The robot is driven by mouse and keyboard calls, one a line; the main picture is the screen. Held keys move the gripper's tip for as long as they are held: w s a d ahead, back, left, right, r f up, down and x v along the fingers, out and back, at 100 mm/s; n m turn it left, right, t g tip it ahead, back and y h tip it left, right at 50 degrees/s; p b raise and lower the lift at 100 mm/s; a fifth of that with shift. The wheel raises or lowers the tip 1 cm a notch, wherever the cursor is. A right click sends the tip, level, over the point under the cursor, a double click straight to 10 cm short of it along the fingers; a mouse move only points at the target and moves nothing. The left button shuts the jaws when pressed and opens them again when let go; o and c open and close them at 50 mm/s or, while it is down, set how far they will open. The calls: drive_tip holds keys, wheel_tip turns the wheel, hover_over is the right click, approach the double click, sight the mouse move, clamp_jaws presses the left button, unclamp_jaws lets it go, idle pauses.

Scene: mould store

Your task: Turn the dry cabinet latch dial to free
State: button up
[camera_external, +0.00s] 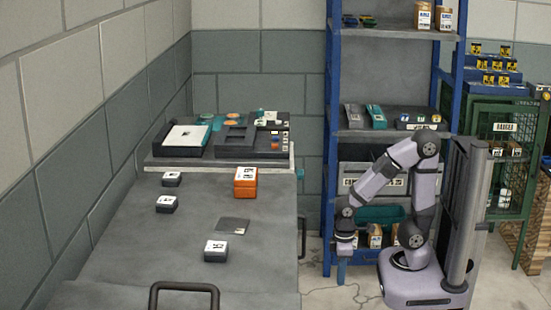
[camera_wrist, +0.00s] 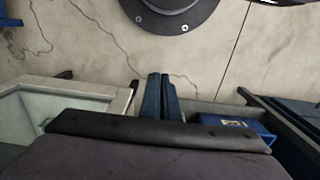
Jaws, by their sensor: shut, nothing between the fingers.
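My gripper (camera_external: 341,278) hangs low, pointing down, in front of the blue shelf unit, left of my base. In the wrist view its two dark blue fingers (camera_wrist: 161,96) lie side by side, shut and empty, over the cracked floor. I cannot make out a latch dial in either view. A green mesh-door cabinet (camera_external: 501,155) with a white label stands at the far right, behind my column, which partly hides it. I cannot tell whether it is the dry cabinet. My gripper is well to the left of it and apart from it.
A grey workbench (camera_external: 140,240) at left holds an orange box (camera_external: 245,183) and several small dark boxes. A raised board (camera_external: 222,162) with trays is at its back. The blue shelf unit (camera_external: 330,120) stands close behind my arm. Floor shows below the fingers.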

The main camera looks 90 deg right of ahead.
drive_tip(key=o, duration=0.5)
drive_tip(key=shift+r, duration=0.1)
drive_tip(key=o, duration=0.4)
drive_tip(key=shift+r+p, duration=0.3)
drive_tip(key=shift+p, duration=0.15)
drive_tip(key=d+r+m+g+p, duration=0.1)
drive_tip(key=d+r+m+p, duration=0.15)
drive_tip(key=r+p, duration=1.5)
drive_tip(key=d+r+m+g+p, duration=0.1)
drive_tip(key=d+r+g+p, duration=0.15)
drive_tip(key=r+p, duration=1.45)
drive_tip(key=w+d+r+t+p, duration=0.1)
drive_tip(key=w+d+p, duration=0.1)
drive_tip(key=w+p, duration=0.1)
drive_tip(key=w+d+r+n+t+p, duration=0.1)
drive_tip(key=w+d+r+p, duration=0.1)
drive_tip(key=w+p, duration=0.2)
drive_tip(key=w+d+r+n+t+p, duration=0.1)
drive_tip(key=w+d+p, duration=0.2)
drive_tip(key=w, duration=0.3)
drive_tip(key=shift+w+r+t+p, duration=0.25)
drive_tip(key=shift+r+p, duration=0.1)
drive_tip(key=shift+p, duration=0.1)
drive_tip(key=shift+n, duration=0.75)
drive_tip(key=shift+f+p, duration=0.85)
drive_tip(key=shift+f, duration=2.8)
drive_tip(key=shift+s, duration=0.1)
